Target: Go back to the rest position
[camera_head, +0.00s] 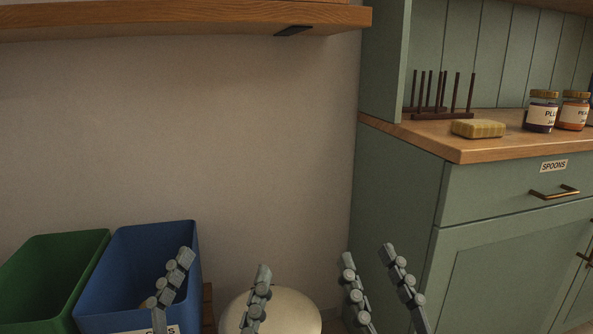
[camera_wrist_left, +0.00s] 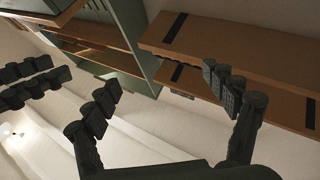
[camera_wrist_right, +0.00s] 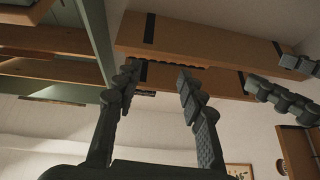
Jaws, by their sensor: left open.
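My left gripper (camera_head: 224,265) is at the bottom of the head view with its fingers pointing up. Its fingers are wide apart with nothing between them, as the left wrist view (camera_wrist_left: 160,80) also shows. My right gripper (camera_head: 367,257) is to its right, also pointing up. Its fingers are closer together but apart, with a clear gap in the right wrist view (camera_wrist_right: 158,76). Both grippers are empty and side by side, not touching each other. My arms below the grippers are out of the head view.
A green bin (camera_head: 48,252) and a blue bin (camera_head: 125,252) stand at lower left. A round cream-coloured thing (camera_head: 290,308) is behind the grippers. A green cabinet (camera_head: 395,190) at right carries a rack (camera_head: 440,114), sponge (camera_head: 478,129) and jars (camera_head: 541,112). A wooden shelf (camera_head: 180,20) hangs above.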

